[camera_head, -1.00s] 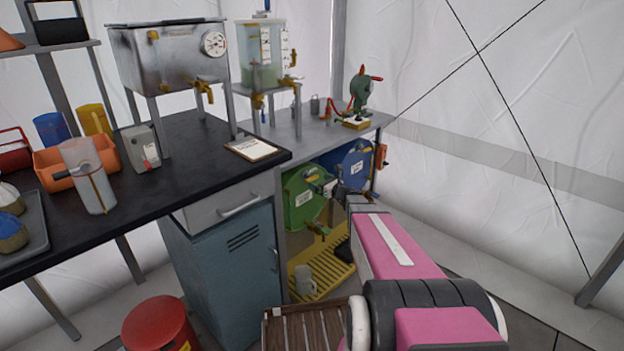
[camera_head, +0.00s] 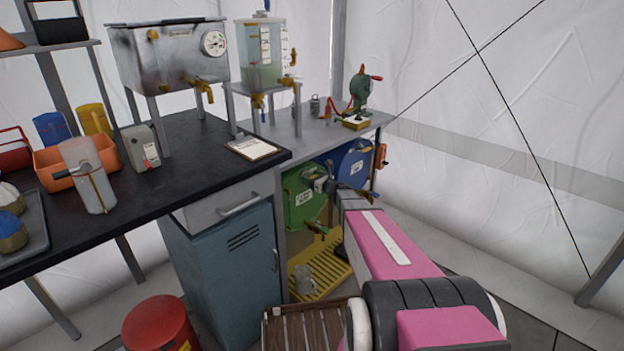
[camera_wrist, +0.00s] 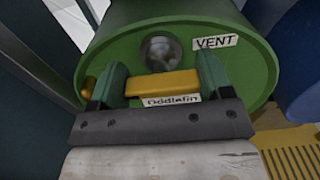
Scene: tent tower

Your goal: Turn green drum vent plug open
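The green drum (camera_head: 303,197) lies on its side under the bench, its round end facing out. In the wrist view its end (camera_wrist: 250,75) bears a white "VENT" label (camera_wrist: 216,41) beside a round metallic fitting (camera_wrist: 160,52). Just below that fitting is a yellow bar (camera_wrist: 160,83), lying crosswise. My gripper (camera_wrist: 162,64) is at the drum's end, its two green fingers apart. The gripper's base hides the lower part of the drum's end.
A blue drum (camera_head: 354,166) lies to the right of the green one. A brass tap (camera_head: 318,228) juts out below the green drum, above a yellow slatted tray (camera_head: 335,265). A blue-grey cabinet (camera_head: 228,262) stands close on the left; a wooden crate (camera_head: 305,325) is in front.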

